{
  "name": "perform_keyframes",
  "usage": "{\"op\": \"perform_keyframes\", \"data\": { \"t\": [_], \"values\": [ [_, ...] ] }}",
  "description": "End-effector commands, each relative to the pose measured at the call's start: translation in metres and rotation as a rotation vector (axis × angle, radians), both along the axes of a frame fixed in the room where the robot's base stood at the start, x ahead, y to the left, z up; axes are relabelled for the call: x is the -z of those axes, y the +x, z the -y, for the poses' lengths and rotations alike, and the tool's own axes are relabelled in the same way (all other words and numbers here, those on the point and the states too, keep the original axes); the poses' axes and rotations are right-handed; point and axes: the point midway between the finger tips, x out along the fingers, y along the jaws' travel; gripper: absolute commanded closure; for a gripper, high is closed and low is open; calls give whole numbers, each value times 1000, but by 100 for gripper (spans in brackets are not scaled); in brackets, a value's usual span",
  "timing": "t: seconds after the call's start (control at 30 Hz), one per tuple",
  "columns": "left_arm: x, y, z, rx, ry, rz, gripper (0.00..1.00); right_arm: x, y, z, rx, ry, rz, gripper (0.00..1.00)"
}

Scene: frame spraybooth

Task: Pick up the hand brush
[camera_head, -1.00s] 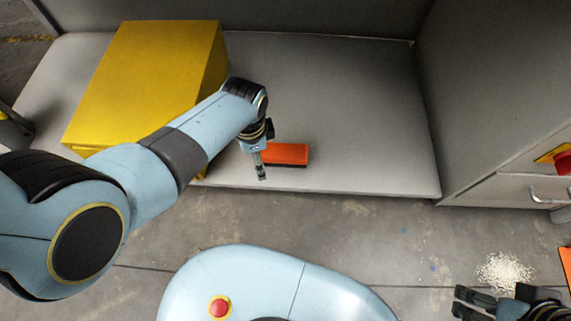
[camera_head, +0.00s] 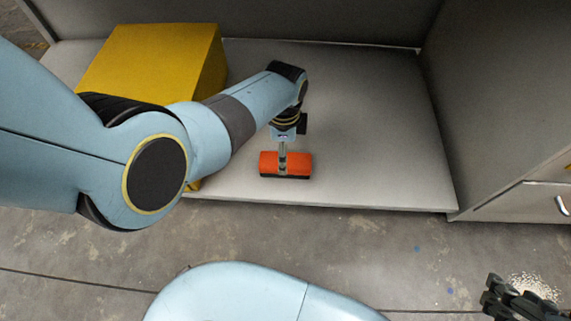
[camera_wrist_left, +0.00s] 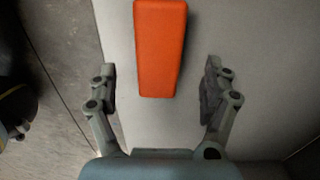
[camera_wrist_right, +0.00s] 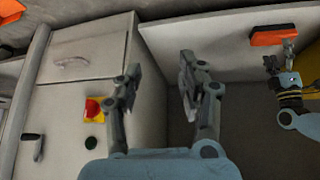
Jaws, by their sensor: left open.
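The hand brush, an orange block (camera_head: 301,165) with a dark underside, lies on the grey platform (camera_head: 370,150) near its front edge. My left gripper (camera_head: 282,162) is over the brush and overlaps its middle in the head view. In the left wrist view the open fingers (camera_wrist_left: 158,72) stand apart, one on each side of the brush's line, and the brush (camera_wrist_left: 160,45) extends up from between them. I see no finger touching it. My right gripper (camera_head: 492,293) is open and empty, far to the right. The brush (camera_wrist_right: 272,37) also shows in the right wrist view.
A yellow box (camera_head: 150,65) stands on the platform to the left, behind my left arm. A grey cabinet with drawers (camera_head: 520,205) is at the right. White granules (camera_head: 535,285) lie on the floor near my right gripper. The platform right of the brush is clear.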

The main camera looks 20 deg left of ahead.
Motion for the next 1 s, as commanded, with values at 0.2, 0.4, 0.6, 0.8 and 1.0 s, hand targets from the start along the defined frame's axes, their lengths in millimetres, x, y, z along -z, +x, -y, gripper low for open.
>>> {"op": "perform_keyframes", "data": {
  "t": [0.2,0.4,0.6,0.8,1.0],
  "values": [
    [20,-3,2,0,0,-5,17,24,0,0,-3,1,123,60],
    [34,-3,4,-1,0,-5,17,37,-4,-2,-13,6,261,60],
    [47,-2,3,-1,0,-3,17,42,-12,-4,-24,11,385,60],
    [50,-1,3,-1,0,0,17,41,-14,-6,-29,14,443,60],
    [49,-1,3,-1,0,1,17,40,-14,-6,-29,15,447,60]
  ]
}}
